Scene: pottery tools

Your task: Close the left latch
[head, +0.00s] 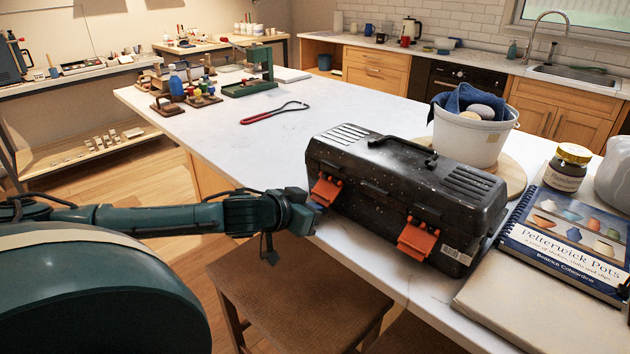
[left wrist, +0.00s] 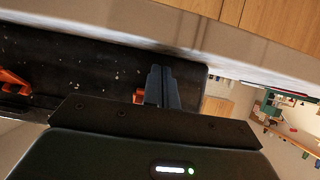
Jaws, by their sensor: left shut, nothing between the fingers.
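The black toolbox (head: 392,199) stands near the front edge of the white table, its lid down. Its orange left latch (head: 327,188) is on the front face and appears tilted out from it. The orange right latch (head: 418,238) also juts outward. My left gripper (head: 316,207) is shut and empty, just in front of and below the left latch; I cannot tell whether it touches. In the left wrist view, the closed fingers (left wrist: 163,86) lie across the toolbox front and partly hide the left latch (left wrist: 139,96). The right latch (left wrist: 13,82) shows at the left there. My right gripper is out of view.
A brown stool (head: 298,285) stands below the table edge. Right of the toolbox are a book (head: 575,240) and a lidded jar (head: 567,167). A white bucket (head: 470,137) is behind it.

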